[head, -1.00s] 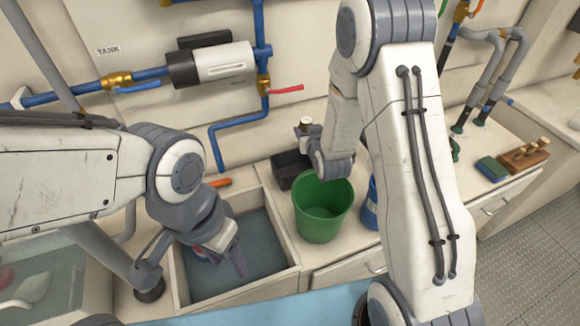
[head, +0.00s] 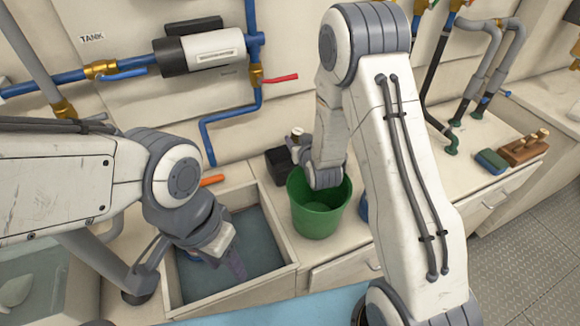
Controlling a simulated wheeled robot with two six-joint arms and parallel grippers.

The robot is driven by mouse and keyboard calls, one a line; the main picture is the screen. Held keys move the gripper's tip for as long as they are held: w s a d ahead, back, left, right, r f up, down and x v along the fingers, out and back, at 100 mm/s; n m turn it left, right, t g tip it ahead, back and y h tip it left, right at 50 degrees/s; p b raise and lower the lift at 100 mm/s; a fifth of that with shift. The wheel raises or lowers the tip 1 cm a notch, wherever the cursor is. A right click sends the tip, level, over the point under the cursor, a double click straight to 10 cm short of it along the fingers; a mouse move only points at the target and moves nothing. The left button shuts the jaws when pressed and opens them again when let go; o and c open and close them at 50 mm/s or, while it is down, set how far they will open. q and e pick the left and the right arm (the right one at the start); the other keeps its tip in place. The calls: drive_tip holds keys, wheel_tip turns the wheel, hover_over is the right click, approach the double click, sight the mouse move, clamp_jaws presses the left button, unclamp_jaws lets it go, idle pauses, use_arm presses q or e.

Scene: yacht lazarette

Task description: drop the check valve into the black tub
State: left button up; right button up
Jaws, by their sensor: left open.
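The black tub (head: 276,164) stands on the counter behind the green bucket, partly hidden by my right gripper. My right gripper (head: 298,147) is above the tub's right side and looks shut on a small piece with a brown and pale top (head: 297,132), which I take for the check valve. Most of that piece and the fingertips are hidden. My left gripper (head: 234,268) is open and points down over the recessed bin in the counter (head: 263,233). A small bluish thing beneath it is mostly hidden.
The green bucket (head: 318,222) stands right in front of the tub, under my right wrist. A blue container (head: 364,208) is partly hidden by my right arm. An orange handle (head: 212,180) lies behind the bin. Blue pipes and a red lever (head: 281,78) are on the wall.

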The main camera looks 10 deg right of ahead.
drive_tip(key=shift+o, duration=1.3)
drive_tip(key=shift+s, duration=0.15)
drive_tip(key=shift+s+r, duration=0.2)
drive_tip(key=shift+s, duration=0.15)
drive_tip(key=p+v, duration=0.4)
drive_tip(key=v, duration=0.2)
drive_tip(key=shift+s+p, duration=0.2)
drive_tip(key=shift+p, duration=0.2)
drive_tip(key=shift+r, duration=0.15)
